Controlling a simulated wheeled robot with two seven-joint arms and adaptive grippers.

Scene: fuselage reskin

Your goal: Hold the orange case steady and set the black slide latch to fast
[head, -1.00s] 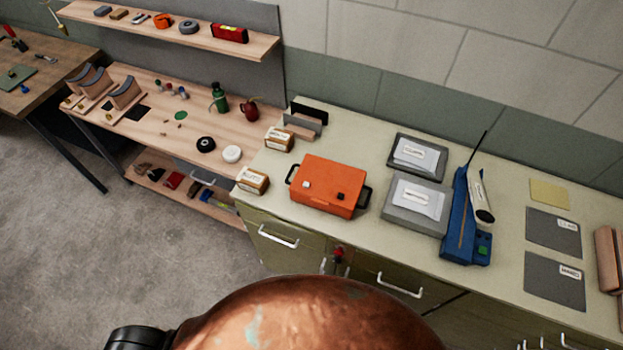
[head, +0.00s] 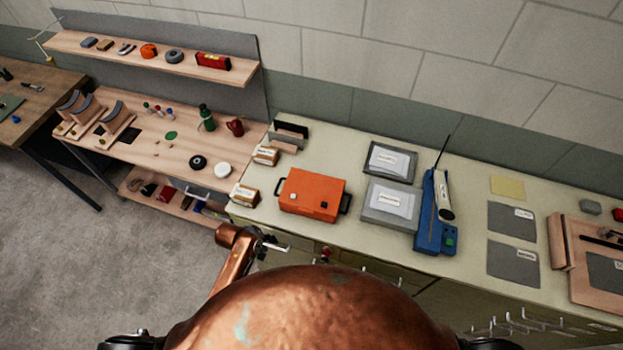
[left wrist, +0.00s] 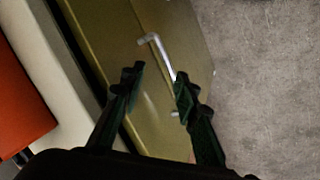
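The orange case (head: 312,190) lies flat on the pale green bench top, with a dark handle at its left and right ends. A small white block (head: 293,195) and a small black block (head: 323,205) show on it; I cannot tell the latch's setting. My left gripper (head: 272,246) is in front of the bench edge, nearer me than the case and apart from it. My right gripper is out of view.
Labelled boxes (head: 245,194) stand left of the case. Grey labelled trays (head: 390,218) and a blue device with an antenna (head: 432,225) stand to its right. A drawer handle (left wrist: 157,52) sticks out near my left fingers. The bench strip before the case is clear.

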